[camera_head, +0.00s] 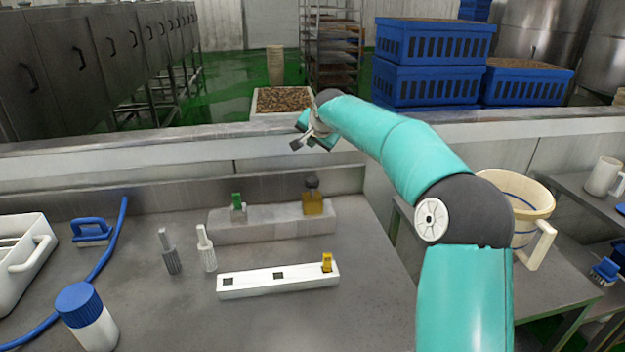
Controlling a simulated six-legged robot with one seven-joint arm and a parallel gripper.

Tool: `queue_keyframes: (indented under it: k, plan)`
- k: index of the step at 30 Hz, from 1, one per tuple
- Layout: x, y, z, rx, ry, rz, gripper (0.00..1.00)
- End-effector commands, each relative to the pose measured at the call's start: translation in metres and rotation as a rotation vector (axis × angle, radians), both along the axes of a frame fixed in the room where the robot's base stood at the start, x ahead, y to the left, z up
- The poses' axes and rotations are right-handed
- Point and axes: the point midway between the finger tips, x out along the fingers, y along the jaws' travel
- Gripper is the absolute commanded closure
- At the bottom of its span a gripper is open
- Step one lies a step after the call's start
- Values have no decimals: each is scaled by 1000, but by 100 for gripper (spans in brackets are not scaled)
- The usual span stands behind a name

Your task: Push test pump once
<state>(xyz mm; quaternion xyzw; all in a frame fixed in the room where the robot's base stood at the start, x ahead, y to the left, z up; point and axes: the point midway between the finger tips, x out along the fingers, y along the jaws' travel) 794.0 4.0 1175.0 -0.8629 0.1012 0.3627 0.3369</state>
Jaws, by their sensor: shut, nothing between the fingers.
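My gripper (298,143) is shut and empty, raised above the back of the steel table, with the teal arm reaching in from the right. On the grey block (270,232) stand a green piece (238,206) at left and a yellow piece with a dark round knob (313,200) at right. Two small upright bottles, one grey (171,256) and one white (206,252), stand left of the block. Which of these is the test pump, I cannot tell for sure. My gripper is above and apart from all of them.
A white strip with square slots (262,281) holds a yellow clip (327,262). A blue-capped bottle (88,318), blue brush (91,231), blue hose (107,248) and white basket (28,250) are at left. A raised ledge (200,146) runs behind. The front middle is clear.

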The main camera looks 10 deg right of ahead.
Motion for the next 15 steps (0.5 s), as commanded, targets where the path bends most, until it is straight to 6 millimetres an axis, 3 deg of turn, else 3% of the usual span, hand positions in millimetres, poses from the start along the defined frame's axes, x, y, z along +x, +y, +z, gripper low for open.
queue_keyframes:
  k: [8, 15]
  plan:
    - [0, -1, -9, -2, 3, 0, 100]
    - [1, -2, -38, -1, 4, 1, 100]
